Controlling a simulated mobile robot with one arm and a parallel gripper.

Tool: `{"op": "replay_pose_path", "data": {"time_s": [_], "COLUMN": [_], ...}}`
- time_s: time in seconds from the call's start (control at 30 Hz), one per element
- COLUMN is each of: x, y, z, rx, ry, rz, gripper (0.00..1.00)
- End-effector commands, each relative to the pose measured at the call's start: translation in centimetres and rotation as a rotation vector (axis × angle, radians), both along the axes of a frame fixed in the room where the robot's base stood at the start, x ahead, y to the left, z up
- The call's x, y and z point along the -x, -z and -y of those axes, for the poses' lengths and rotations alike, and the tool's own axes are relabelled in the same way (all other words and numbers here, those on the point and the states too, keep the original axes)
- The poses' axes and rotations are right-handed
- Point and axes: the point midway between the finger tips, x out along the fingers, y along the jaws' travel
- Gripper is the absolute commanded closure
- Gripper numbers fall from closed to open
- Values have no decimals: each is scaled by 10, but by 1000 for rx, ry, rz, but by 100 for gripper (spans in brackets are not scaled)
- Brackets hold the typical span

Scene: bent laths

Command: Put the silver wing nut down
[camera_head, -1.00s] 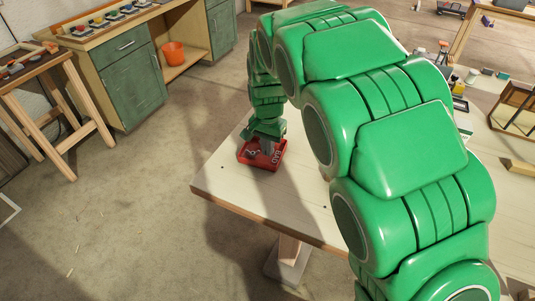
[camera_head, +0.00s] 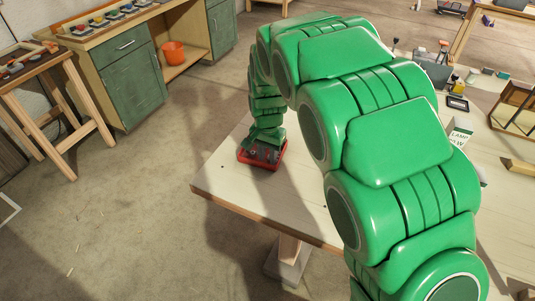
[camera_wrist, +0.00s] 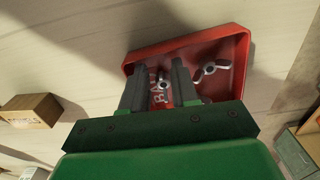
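My gripper (camera_wrist: 158,82) is low in a red tray (camera_wrist: 195,42) with pale lettering on its floor, at the table corner. The fingers stand apart, with a gap between them. A small silver wing nut (camera_wrist: 163,86) shows between the fingers, close to the right one; whether it touches that finger is hard to tell. Another silver wing nut (camera_wrist: 212,70) lies in the tray to the right of the fingers. In the head view, my gripper (camera_head: 264,150) hides most of the inside of the tray (camera_head: 258,164).
The pale table (camera_head: 230,190) is bare around the tray's front and left. A white box (camera_head: 460,131) and other small things stand at the right, beyond my arm.

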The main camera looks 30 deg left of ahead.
Motion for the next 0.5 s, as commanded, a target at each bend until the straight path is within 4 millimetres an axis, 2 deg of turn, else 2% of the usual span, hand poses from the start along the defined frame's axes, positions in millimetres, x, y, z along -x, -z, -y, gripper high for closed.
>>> {"op": "replay_pose_path", "data": {"time_s": [0.17,0.27,0.5], "x": [0,-1,0], "y": [-3,-11,-50], "z": [0,0,0], "rx": [0,-2,-1], "ry": [0,0,0], "rz": [0,2,2], "gripper": [71,71,71]}}
